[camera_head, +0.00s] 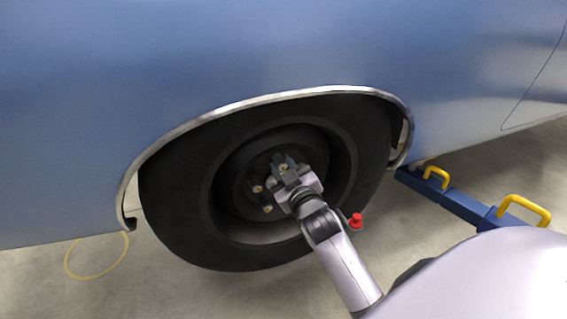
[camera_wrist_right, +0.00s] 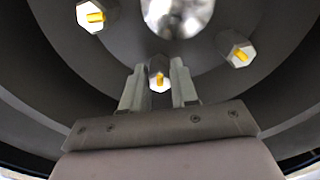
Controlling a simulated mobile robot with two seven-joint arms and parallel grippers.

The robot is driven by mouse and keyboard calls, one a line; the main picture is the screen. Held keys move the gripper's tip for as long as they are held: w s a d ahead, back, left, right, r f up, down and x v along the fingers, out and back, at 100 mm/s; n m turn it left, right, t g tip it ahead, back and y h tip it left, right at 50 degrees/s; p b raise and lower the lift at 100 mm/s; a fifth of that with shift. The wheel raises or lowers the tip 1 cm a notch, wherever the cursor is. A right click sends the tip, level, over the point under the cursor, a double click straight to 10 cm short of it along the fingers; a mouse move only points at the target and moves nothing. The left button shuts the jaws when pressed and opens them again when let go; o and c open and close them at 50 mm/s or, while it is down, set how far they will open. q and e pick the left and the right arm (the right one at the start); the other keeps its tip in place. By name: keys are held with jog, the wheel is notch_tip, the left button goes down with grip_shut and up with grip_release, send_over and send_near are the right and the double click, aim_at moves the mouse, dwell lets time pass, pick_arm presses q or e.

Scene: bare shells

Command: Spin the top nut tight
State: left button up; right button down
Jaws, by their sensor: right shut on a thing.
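The top nut (camera_head: 284,168) is on the dark hub of the wheel (camera_head: 180,225), under the blue car's arch. My right gripper (camera_head: 286,170) reaches in from the lower right, with its fingers at this nut. In the right wrist view, the nut (camera_wrist_right: 159,75) shows a hexagonal rim with a yellow stud end in its middle. The fingers of the right gripper (camera_wrist_right: 159,84) are shut on it, one on each side. How deep the nut sits on its stud is hidden. My left gripper is not in view.
Other nuts (camera_head: 257,188) (camera_head: 267,208) sit on the hub; two show in the wrist view (camera_wrist_right: 97,15) (camera_wrist_right: 237,50), beside a shiny hub centre (camera_wrist_right: 178,12). A red knob (camera_head: 356,220) is beside the tyre. A blue bar (camera_head: 465,206) with yellow handles lies right. A yellow ring (camera_head: 67,262) lies left.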

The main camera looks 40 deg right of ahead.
jog(key=shift+m+p, duration=0.7)
jog(key=shift+m, duration=0.8)
jog(key=c, duration=0.9)
grip_release()
jog(key=shift+o, duration=0.2)
jog(key=shift+s, duration=0.15)
